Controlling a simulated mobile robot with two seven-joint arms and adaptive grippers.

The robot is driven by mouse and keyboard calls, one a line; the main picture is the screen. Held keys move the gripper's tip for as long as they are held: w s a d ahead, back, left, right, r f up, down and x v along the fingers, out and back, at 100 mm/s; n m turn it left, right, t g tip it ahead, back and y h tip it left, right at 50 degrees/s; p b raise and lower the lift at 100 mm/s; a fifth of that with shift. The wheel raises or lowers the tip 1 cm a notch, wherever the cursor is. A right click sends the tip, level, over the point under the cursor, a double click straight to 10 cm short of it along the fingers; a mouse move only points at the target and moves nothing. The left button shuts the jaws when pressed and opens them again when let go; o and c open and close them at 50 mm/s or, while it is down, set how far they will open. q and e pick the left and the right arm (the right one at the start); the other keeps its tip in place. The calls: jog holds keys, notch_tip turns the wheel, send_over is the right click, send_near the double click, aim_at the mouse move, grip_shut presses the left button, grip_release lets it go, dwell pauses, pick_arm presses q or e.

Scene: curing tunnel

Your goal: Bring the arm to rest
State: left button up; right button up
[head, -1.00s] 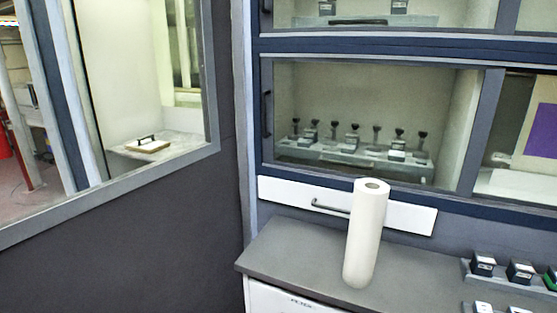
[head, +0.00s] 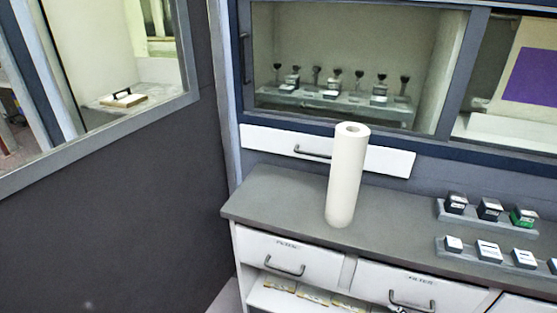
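Neither of my grippers shows in the head view, and no arm of mine can be made out clearly. The task names no other object. A white paper roll (head: 346,178) stands upright on the grey counter (head: 285,205), with nothing holding it.
Under the counter are a left drawer (head: 290,258) and a right drawer (head: 415,285), both with handles. Small boxes (head: 489,209) sit in racks at the counter's right. A glazed cabinet (head: 345,60) with stamp-like tools is behind. A dark panel (head: 110,220) fills the left.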

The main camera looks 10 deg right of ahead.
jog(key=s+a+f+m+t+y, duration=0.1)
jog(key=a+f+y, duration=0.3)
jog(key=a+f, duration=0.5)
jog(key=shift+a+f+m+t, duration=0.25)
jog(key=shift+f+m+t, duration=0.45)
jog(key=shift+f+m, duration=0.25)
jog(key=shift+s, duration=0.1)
